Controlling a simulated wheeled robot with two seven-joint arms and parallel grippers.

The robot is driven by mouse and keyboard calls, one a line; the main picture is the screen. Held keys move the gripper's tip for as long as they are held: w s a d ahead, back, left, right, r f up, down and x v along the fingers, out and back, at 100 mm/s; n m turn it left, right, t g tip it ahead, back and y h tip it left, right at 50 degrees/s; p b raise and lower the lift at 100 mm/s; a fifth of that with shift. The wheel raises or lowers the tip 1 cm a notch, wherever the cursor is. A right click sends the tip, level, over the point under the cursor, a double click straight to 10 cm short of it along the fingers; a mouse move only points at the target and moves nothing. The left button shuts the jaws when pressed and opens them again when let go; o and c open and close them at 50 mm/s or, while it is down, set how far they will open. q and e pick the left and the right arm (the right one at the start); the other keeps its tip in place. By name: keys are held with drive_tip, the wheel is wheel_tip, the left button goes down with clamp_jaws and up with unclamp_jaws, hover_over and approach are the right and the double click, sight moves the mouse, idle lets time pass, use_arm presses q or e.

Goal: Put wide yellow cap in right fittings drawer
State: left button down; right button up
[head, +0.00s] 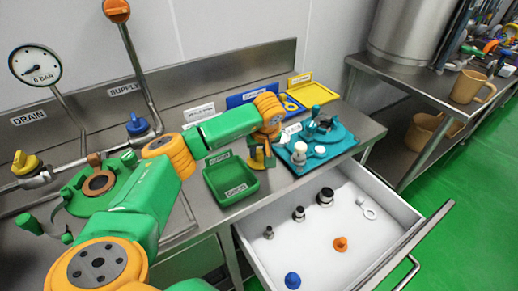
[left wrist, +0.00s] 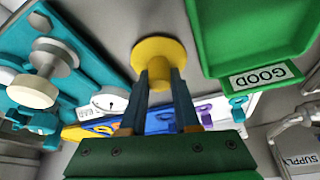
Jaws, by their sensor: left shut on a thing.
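My left gripper (head: 262,157) is above the steel counter, between the green tray and the teal board. It is shut on the wide yellow cap (left wrist: 160,52), whose round flange faces away from the fingers in the left wrist view. In the head view the cap (head: 256,160) is small and partly covered by the fingers. The open drawer (head: 398,238) is below the counter on the right, with a white floor. It holds several dark and metal fittings, a blue cap (head: 292,280), an orange cap (head: 341,244) and a white ring-ended piece (head: 369,213). My right gripper is out of view.
The green tray (head: 243,190) stands left of the gripper; the teal board (head: 345,147) with fittings stands right. The drawer front and handle (head: 425,235) jut out over the floor. Much of the drawer floor is clear.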

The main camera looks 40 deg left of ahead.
use_arm(q)
drive_tip(key=shift+f, duration=0.1)
drive_tip(key=c, duration=0.6)
unclamp_jaws()
drive_tip(key=shift+c, duration=0.2)
